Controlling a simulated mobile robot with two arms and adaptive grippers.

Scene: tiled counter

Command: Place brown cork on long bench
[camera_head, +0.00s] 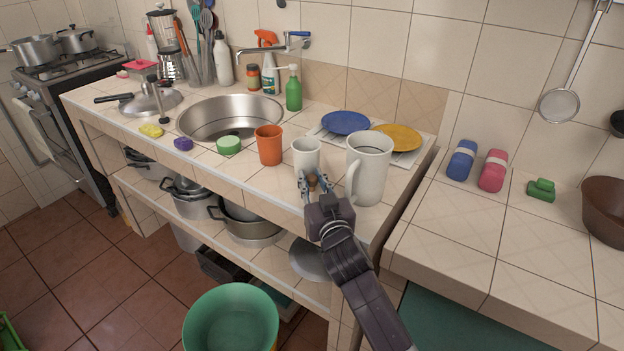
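My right gripper (313,181) is at the front edge of the tiled sink counter (205,165), just in front of the white cup. A small brown cork (313,182) shows between its two fingertips. The fingers are on both sides of the cork; whether they press on it is too small to tell. The cork's lower part is hidden by the gripper. The sink counter is a long tiled bench with a shelf below. A second tiled counter (455,235) stands at the right. My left gripper is not in view.
A white cup (306,154), a tall white mug (369,168) and an orange cup (269,145) stand close to the gripper. A green sponge (229,145) and the sink (230,114) are further left. Blue (346,122) and yellow (398,137) plates lie behind. The right counter's front is clear.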

